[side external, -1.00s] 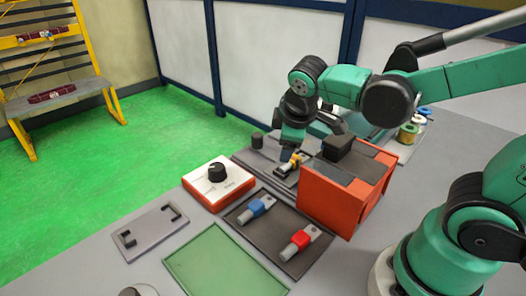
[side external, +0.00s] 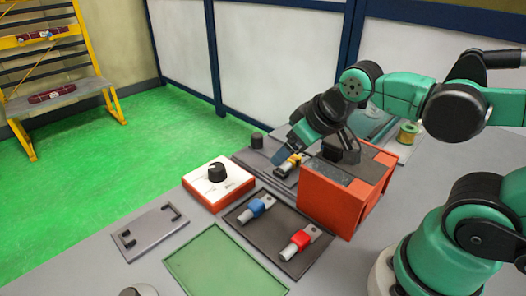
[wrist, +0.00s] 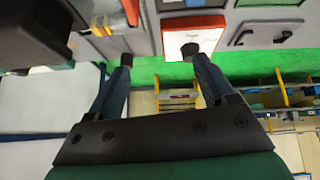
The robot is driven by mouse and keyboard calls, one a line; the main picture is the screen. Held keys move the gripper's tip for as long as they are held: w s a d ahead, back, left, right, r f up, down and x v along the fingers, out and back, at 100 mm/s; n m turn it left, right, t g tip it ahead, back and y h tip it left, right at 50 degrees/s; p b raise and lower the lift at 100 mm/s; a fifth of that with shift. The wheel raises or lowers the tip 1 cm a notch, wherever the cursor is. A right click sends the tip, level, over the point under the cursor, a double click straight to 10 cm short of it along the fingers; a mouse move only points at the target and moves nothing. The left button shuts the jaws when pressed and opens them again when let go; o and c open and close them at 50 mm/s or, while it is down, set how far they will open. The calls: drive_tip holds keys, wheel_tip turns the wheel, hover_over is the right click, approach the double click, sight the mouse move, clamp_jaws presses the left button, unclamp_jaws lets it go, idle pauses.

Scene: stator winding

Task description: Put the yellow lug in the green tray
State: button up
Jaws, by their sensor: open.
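The yellow lug (side external: 292,160) lies at the back of the bench on a grey plate, beside the orange block, in the side view. Its metal and dark end points toward the front left. The green tray (side external: 225,262) lies flat and empty at the front of the bench. My gripper (side external: 282,157) is tilted, its fingers slanting down to the left, close to the lug in the picture; I cannot tell whether they touch. In the wrist view my gripper (wrist: 157,58) is open with nothing between its fingers.
An orange block (side external: 340,200) stands right of the lug. A dark tray (side external: 268,238) holds a blue lug (side external: 257,206) and a red lug (side external: 301,239). A white-and-orange knob box (side external: 217,185) and a grey plate with black brackets (side external: 150,232) lie to the left.

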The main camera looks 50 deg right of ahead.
sight(294, 157)
drive_tip(key=w+d+f+n+g+h, duration=0.1)
drive_tip(key=w+f+n+g+h, duration=0.1)
drive_tip(key=n, duration=0.3)
drive_tip(key=w+d+f+n+g+h, duration=0.2)
drive_tip(key=f+n+h, duration=0.1)
drive_tip(key=n+h, duration=0.2)
drive_tip(key=w+d+f+n+g+h, duration=0.2)
drive_tip(key=w+f+n+h, duration=0.1)
drive_tip(key=n, duration=0.2)
drive_tip(key=shift+n+h, duration=0.4)
drive_tip(key=shift+s+f+n+g+h, duration=0.2)
drive_tip(key=shift+f+n+g+h, duration=0.2)
drive_tip(key=shift+f+n+h, duration=0.1)
drive_tip(key=shift+d+f, duration=0.1)
drive_tip(key=shift+d, duration=0.1)
drive_tip(key=shift+x, duration=2.65)
clamp_jaws()
